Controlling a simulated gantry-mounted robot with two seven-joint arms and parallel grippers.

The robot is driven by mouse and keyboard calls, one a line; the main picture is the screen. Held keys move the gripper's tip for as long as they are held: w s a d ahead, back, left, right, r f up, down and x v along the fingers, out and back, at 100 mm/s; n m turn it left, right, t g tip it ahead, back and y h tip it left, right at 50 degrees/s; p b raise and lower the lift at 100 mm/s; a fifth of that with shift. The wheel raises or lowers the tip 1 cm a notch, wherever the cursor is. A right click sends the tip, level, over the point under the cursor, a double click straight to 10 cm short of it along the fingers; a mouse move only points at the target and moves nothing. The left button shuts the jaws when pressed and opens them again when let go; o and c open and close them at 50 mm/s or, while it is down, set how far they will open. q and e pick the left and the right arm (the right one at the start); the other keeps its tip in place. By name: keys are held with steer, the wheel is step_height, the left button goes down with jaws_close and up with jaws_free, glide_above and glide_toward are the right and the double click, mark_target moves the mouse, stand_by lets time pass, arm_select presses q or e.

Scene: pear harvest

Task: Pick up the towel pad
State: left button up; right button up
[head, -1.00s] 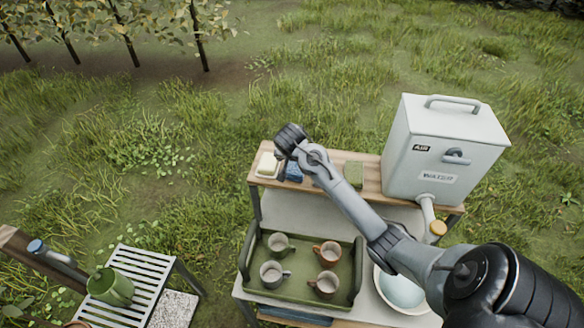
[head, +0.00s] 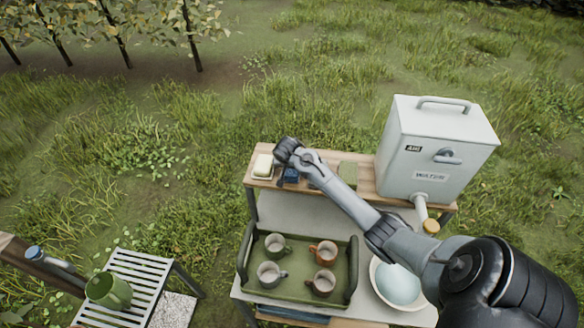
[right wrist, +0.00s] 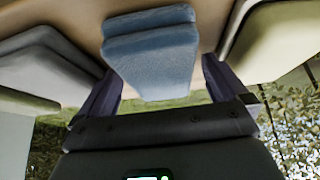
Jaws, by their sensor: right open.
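The towel pad is a folded blue pad (head: 291,174) on the wooden top shelf of the wash stand, partly hidden by my right arm in the head view. In the right wrist view the blue pad (right wrist: 150,55) appears large, with its folded layers showing. My right gripper (right wrist: 160,72) is open, with one dark finger on each side of the pad and a gap visible on both sides. In the head view my right gripper (head: 284,177) points down at the shelf by the pad. My left gripper is not in view.
A cream bar on a dish (head: 263,167) sits left of the pad, and a green block (head: 348,171) right of it. A large white water box (head: 435,150) stands at the shelf's right. Below are a green tray (head: 247,285) with several mugs and a pale bowl (head: 398,285).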

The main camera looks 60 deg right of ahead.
steer(key=shift+c, duration=0.5)
steer(key=c, duration=0.9)
steer(key=shift+r, duration=0.6)
step_height(320, 180, up, 2)
steer(key=shift+w+r+b, duration=0.1)
steer(key=shift+r+b, duration=0.15)
steer(key=shift+b, duration=0.25)
steer(key=s+d+r, duration=0.2)
steer(key=s, duration=0.1)
steer(key=s+d+r+b, duration=0.1)
steer(key=s+d+r, duration=0.1)
steer(key=s+r, duration=0.1)
steer(key=s+d+r, duration=0.1)
steer(key=s+r, duration=0.1)
steer(key=s, duration=0.2)
steer(key=shift+s+d+r+b, duration=0.15)
steer(key=shift+d+b, duration=0.2)
steer(key=shift+d, duration=0.05)
